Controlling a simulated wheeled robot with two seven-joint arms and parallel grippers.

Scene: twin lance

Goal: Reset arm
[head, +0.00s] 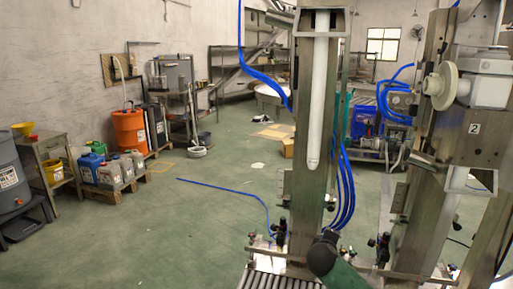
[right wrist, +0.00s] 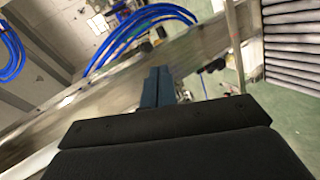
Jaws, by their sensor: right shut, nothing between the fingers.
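My right gripper (right wrist: 157,86) shows in the right wrist view, with its two dark blue fingers together and nothing between them. Beyond the fingers are a steel beam (right wrist: 60,120) and blue hoses (right wrist: 145,22). I cannot tell whether the fingers touch the beam. In the head view I cannot make out either gripper's fingers. A dark rounded part with a green piece shows at the bottom centre there, in front of the machine; it may be part of my arm. My left gripper is not in view.
A tall steel machine column (head: 310,130) with a white tube (head: 318,90) stands close ahead. A second machine (head: 470,120) stands to the right. A roller conveyor (head: 275,278) is low in front. An orange drum (head: 129,131) and jugs line the left wall. The green floor (head: 170,225) is mostly clear.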

